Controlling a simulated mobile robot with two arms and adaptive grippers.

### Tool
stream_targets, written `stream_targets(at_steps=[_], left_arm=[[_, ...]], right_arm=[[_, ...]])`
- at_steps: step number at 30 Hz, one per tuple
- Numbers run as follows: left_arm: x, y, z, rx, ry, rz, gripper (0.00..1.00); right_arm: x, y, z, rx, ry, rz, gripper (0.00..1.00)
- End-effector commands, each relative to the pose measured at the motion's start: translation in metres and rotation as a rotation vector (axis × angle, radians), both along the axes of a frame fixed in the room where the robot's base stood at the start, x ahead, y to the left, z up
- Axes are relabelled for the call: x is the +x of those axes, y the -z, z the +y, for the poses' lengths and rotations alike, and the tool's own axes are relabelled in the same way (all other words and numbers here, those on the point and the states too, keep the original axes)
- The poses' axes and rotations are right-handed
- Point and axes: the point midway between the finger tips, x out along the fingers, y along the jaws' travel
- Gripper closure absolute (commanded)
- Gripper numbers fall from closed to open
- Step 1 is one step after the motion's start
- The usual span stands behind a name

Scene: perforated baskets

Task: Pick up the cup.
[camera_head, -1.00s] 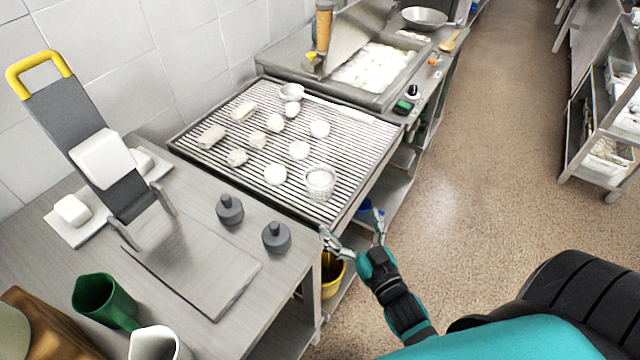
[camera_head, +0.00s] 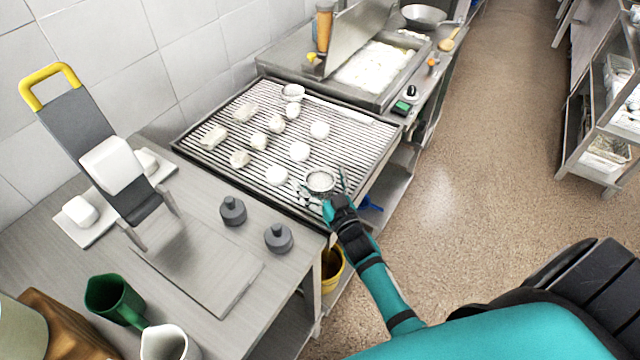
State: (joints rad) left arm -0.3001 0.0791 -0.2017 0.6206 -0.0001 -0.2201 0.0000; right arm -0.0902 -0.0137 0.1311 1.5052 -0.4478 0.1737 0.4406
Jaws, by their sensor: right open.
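A green cup with a handle (camera_head: 114,301) stands on the steel table at the lower left. A white cup (camera_head: 168,344) stands beside it, cut off by the bottom edge. A small round perforated basket (camera_head: 320,180) sits at the near right corner of the slatted grill. My right gripper (camera_head: 323,184) is open at this basket, with a finger on either side of it in the picture; I cannot tell whether they touch. The gripper partly hides the basket's near side. Both cups are well to the left of it. My left gripper is not in view.
Several pale food pieces and a ladle (camera_head: 292,92) lie on the grill (camera_head: 222,165). Two dark grey weights, one of them here (camera_head: 278,238), stand on the table near the grill's edge. A slicer-like stand (camera_head: 85,130) rises at left.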

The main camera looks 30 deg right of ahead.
Motion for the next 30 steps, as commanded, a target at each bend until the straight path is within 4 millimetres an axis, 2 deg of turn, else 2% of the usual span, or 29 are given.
stream_targets(at_steps=[8,18,30], left_arm=[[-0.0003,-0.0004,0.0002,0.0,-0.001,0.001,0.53],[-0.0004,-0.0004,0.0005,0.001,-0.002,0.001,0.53],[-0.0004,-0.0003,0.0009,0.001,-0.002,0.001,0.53]], right_arm=[[0.0039,0.0007,-0.0004,0.0,0.0,0.001,0.0],[0.0037,0.0005,-0.0005,0.0,0.0,0.0,0.43],[0.0037,0.0002,-0.0005,-0.001,0.0,0.0,0.45]])
